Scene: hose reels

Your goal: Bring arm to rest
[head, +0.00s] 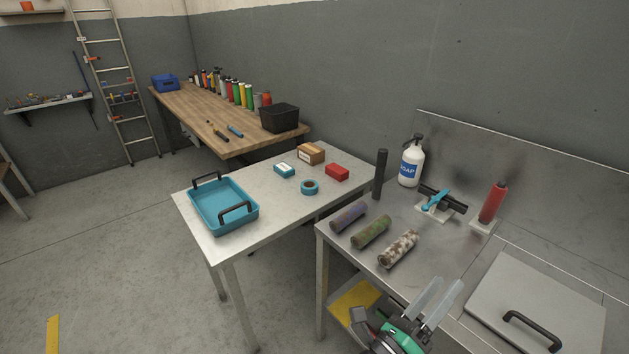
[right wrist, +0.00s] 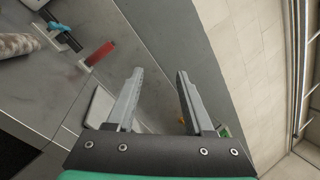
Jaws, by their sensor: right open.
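My right gripper (head: 437,302) is open and empty at the front of the metal bench, left of the lidded panel with a black handle. Its two grey fingers stand apart in the right wrist view (right wrist: 158,75), with nothing between them. Three rolls lie on the bench beyond it: a purple one (head: 348,217), a green one (head: 371,232) and a camouflage one (head: 398,249). The camouflage roll also shows at the left of the right wrist view (right wrist: 18,45). My left gripper is in neither view.
A red cylinder (head: 493,203) stands on a pale base, near a turquoise clamp (head: 437,198) and a soap bottle (head: 411,161). A black-handled panel (head: 540,300) lies at the right. A white table (head: 270,214) with a turquoise tray (head: 223,226) stands left. A wall rises behind the bench.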

